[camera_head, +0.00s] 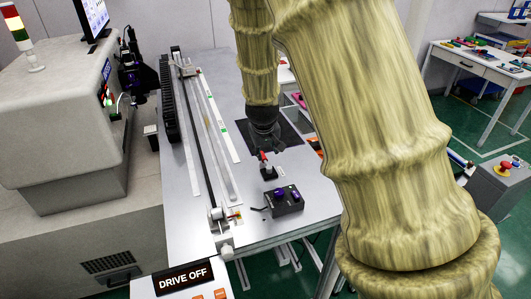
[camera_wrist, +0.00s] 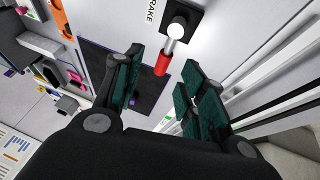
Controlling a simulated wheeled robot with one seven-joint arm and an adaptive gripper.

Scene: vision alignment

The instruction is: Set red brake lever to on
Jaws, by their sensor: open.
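The red brake lever (camera_wrist: 162,64) shows in the wrist view as a red grip on a short pale shaft with a round white part, rising from a dark base (camera_wrist: 182,20) beside a label reading "RAKE". My gripper (camera_wrist: 160,78) is open, with one dark green finger pad on each side of the red grip; I cannot tell whether either touches it. In the head view the red lever (camera_head: 262,156) stands on its small black base (camera_head: 269,173) on the grey table, just below my gripper (camera_head: 266,148). The marking for on is not readable.
A black box with purple knobs (camera_head: 285,199) sits in front of the lever. A long rail (camera_head: 207,130) runs along the table's left. A dark mat (camera_head: 285,136) lies behind the gripper. A "DRIVE OFF" panel (camera_head: 184,277) is at the front. A large machine (camera_head: 65,110) stands left.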

